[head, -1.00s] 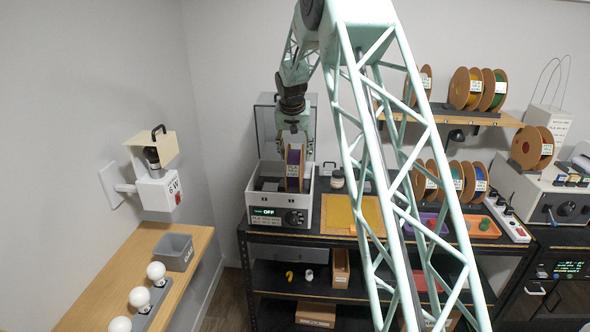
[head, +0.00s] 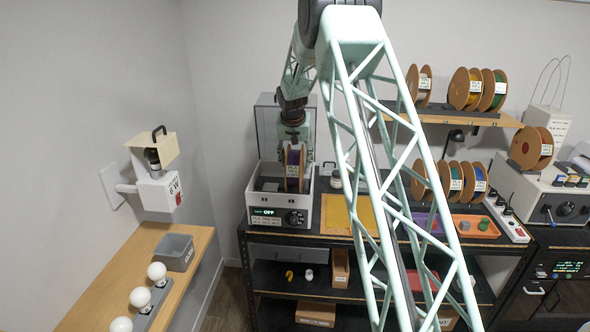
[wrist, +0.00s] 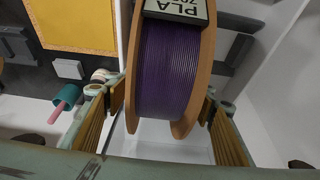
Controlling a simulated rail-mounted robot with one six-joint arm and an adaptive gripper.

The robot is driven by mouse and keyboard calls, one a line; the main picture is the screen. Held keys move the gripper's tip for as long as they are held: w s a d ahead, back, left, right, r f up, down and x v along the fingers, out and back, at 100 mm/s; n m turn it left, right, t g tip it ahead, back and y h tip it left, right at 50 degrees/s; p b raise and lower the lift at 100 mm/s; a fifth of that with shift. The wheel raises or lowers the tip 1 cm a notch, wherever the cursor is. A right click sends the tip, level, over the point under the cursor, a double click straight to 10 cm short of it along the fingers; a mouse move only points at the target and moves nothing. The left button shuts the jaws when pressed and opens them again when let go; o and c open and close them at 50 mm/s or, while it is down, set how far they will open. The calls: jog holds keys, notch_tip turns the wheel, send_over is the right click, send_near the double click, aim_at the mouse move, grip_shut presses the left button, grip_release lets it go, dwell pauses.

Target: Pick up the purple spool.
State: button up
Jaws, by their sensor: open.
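The purple spool (wrist: 172,75) has purple filament between two brown flanges and a PLA label. It stands upright in the open white dryer box (head: 256,205) in the head view, where the spool (head: 293,172) is partly covered by my gripper. In the wrist view my gripper (wrist: 165,135) is open, with one ribbed finger pad on each side of the spool. A gap shows between each pad and the flanges.
The dryer's clear lid stands raised behind. A yellow mat (head: 340,216) lies right of the dryer on the dark bench. Other spools stand on the wall shelf (head: 470,119) and at the bench's back. Orange (head: 464,229) and purple trays lie farther right. The dryer walls surround the spool closely.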

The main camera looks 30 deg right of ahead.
jog(key=shift+c, duration=0.5)
jog(key=c, duration=1.3)
